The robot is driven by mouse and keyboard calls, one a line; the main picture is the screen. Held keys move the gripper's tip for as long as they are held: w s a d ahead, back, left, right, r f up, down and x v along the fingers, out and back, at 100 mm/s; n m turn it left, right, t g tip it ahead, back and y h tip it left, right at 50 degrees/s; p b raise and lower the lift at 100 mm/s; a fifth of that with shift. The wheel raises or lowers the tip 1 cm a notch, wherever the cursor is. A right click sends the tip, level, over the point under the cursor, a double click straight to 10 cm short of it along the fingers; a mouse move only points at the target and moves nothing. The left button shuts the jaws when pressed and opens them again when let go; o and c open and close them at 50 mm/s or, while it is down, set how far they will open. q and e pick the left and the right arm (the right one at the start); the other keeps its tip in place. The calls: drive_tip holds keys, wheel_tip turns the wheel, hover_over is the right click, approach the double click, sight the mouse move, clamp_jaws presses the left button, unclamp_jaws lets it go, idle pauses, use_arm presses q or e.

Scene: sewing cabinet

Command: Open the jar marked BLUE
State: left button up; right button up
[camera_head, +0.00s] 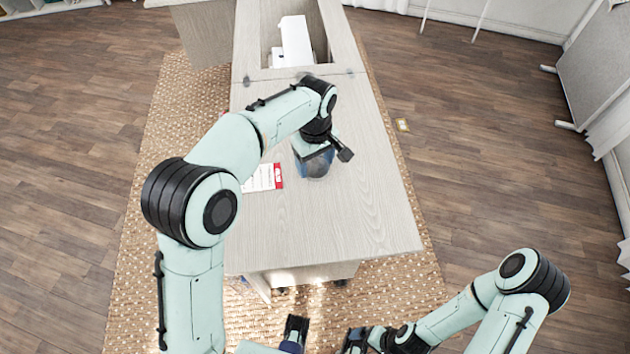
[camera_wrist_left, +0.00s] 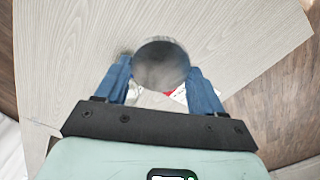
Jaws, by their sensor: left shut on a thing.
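A rounded, glassy jar with a bluish tint (camera_head: 315,167) stands on the wooden cabinet top, partly hidden under my left gripper (camera_head: 314,152). I cannot read any marking on it. In the left wrist view, a round, dark grey top (camera_wrist_left: 162,64) sits between the two blue fingers of my left gripper (camera_wrist_left: 163,80), which is shut on it. I cannot tell whether this top is a separate lid. My right arm reaches in at the bottom right of the head view. Its gripper (camera_head: 355,341) is low, in front of the cabinet and partly cut off.
A white card with a red edge (camera_head: 265,178) lies left of the jar. A white sewing machine (camera_head: 292,42) sits in the recess at the far end. The cabinet top (camera_head: 355,215) is bare at the near and right sides. A woven rug (camera_head: 400,283) surrounds the cabinet.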

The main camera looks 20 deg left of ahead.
sight(315, 192)
use_arm(q)
wheel_tip(315, 192, down, 12)
drive_tip(key=shift+w+r+b, duration=0.15)
drive_tip(key=shift+r+b, duration=0.05)
drive_tip(key=shift+b, duration=0.35)
drive_tip(key=shift+f, duration=0.2)
drive_tip(key=o, duration=1.2)
drive_tip(key=shift+c, duration=0.2)
drive_tip(key=shift+r, duration=0.15)
wheel_tip(315, 192, up, 12)
drive_tip(key=shift+r+p, duration=0.1)
drive_tip(key=shift+p, duration=0.6)
